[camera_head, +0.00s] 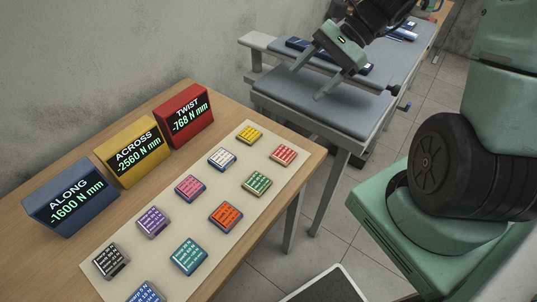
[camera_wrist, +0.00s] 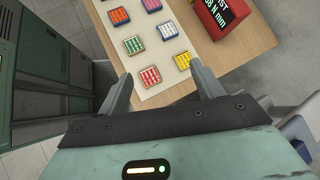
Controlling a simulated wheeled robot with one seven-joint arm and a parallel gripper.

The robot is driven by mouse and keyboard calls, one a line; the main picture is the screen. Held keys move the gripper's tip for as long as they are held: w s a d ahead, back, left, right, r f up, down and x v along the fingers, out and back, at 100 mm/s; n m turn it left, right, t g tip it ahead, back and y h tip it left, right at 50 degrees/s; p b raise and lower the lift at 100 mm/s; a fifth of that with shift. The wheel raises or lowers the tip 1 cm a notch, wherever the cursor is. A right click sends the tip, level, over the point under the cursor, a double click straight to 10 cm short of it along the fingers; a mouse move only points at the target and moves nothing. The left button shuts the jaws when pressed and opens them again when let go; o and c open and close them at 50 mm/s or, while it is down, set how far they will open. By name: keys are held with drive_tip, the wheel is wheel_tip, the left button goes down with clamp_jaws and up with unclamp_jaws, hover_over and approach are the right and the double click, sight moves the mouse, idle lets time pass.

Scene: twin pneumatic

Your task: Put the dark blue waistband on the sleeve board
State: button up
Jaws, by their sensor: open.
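My gripper (camera_head: 308,82) is open and empty above the padded table. In the wrist view its spread fingers (camera_wrist: 161,70) have nothing between them.
A wooden table (camera_head: 215,105) holds blue (camera_head: 70,200), yellow (camera_head: 133,151) and red (camera_head: 183,114) display boxes. Several coloured labelled blocks (camera_head: 225,214) sit on its cream mat (camera_head: 203,181). More blue items (camera_head: 401,34) lie farther back. Tiled floor (camera_head: 425,125) is clear right of the padded table.

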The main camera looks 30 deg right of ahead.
drive_tip(key=s+a+r+n+h, duration=0.1)
drive_tip(key=s+a+n+h, duration=0.3)
drive_tip(key=s+a+n, duration=0.4)
drive_tip(key=s+a+r+n+g+h, duration=0.1)
drive_tip(key=s+a+n+h, duration=0.3)
drive_tip(key=s+a+n, duration=0.4)
drive_tip(key=shift+a+n+g, duration=0.3)
drive_tip(key=shift+a+n, duration=1.8)
drive_tip(key=shift+n, duration=1.8)
